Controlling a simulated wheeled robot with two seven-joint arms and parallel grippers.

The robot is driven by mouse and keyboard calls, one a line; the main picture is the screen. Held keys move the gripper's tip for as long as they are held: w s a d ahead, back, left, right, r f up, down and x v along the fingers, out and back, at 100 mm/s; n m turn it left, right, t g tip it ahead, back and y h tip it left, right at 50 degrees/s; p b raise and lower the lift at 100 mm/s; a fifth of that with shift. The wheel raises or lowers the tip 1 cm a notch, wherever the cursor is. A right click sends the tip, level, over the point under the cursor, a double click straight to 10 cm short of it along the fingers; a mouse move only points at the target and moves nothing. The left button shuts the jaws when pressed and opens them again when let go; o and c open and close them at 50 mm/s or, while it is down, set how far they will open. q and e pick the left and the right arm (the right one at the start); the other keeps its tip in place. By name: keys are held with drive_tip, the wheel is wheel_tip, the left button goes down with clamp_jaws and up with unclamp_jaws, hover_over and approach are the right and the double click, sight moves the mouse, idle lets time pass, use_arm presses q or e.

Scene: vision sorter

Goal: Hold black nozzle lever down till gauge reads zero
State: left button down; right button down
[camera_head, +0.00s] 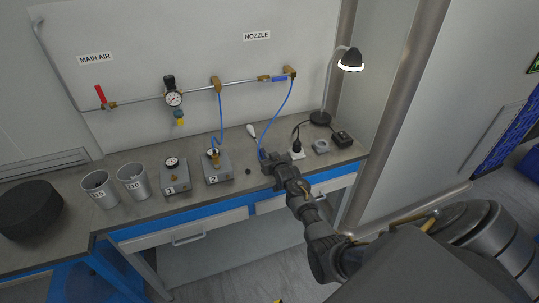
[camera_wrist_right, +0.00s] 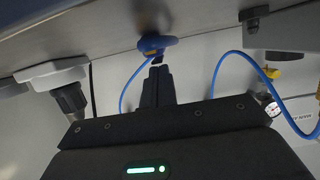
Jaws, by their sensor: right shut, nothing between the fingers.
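In the right wrist view, which looks upside down, the blue nozzle (camera_wrist_right: 157,43) lies straight ahead of my shut, empty fingers (camera_wrist_right: 158,68). A small black piece, perhaps the lever, shows between nozzle and fingertips; I cannot tell whether they touch. The round white gauge (camera_head: 173,98) sits on the wall pipe; its reading is too small to tell. It also shows in the wrist view (camera_wrist_right: 272,109). My left gripper is not in view.
Box 1 (camera_head: 174,178) and box 2 (camera_head: 218,171) stand left of my gripper, with grey cups (camera_head: 132,184) further left. The red valve handle (camera_head: 101,94) is on the pipe.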

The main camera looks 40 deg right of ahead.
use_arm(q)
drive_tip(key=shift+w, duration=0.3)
use_arm(e)
drive_tip(key=shift+f, duration=0.1)
idle(0.8)
idle(4.5)
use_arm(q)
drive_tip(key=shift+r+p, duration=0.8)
use_arm(e)
drive_tip(key=shift+r, duration=0.85)
